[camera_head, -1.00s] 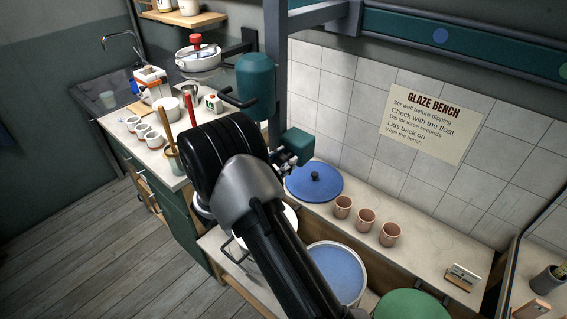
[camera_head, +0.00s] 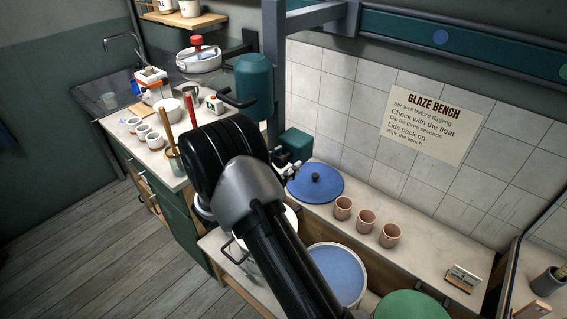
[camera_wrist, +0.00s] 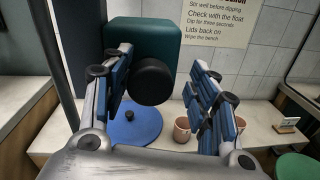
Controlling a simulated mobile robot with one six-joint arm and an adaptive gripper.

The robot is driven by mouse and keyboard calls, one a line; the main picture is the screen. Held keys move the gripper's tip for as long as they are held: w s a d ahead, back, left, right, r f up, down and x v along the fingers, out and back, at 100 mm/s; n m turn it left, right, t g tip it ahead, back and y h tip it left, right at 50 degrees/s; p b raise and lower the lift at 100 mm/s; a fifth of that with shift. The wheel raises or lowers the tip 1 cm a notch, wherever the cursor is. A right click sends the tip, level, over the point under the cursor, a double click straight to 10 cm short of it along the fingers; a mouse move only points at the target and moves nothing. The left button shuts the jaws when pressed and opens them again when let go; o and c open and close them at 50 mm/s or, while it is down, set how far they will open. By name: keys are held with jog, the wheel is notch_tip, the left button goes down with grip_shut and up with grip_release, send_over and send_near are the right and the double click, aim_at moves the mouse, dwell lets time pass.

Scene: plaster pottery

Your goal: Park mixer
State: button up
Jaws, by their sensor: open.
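The mixer has a teal motor body (camera_head: 254,85) with a black handle, beside a grey upright post on the bench. A teal box (camera_head: 295,144) sits lower on the post's right side. In the wrist view this box (camera_wrist: 152,38) has a round black knob (camera_wrist: 152,82) facing me. My gripper (camera_head: 288,168) is open, just in front of the box. In the wrist view its blue-padded fingers (camera_wrist: 160,95) stand apart on both sides of the knob, and nothing is gripped. The mixer's lower end is hidden behind my arm.
A blue lid (camera_head: 315,183) and three pink cups (camera_head: 366,221) rest on the bench behind the buckets. A blue-filled bucket (camera_head: 337,274) and a green lid (camera_head: 404,305) are at the front. White cups (camera_head: 144,132) stand on the left counter.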

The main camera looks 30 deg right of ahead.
jog(key=v, duration=1.2)
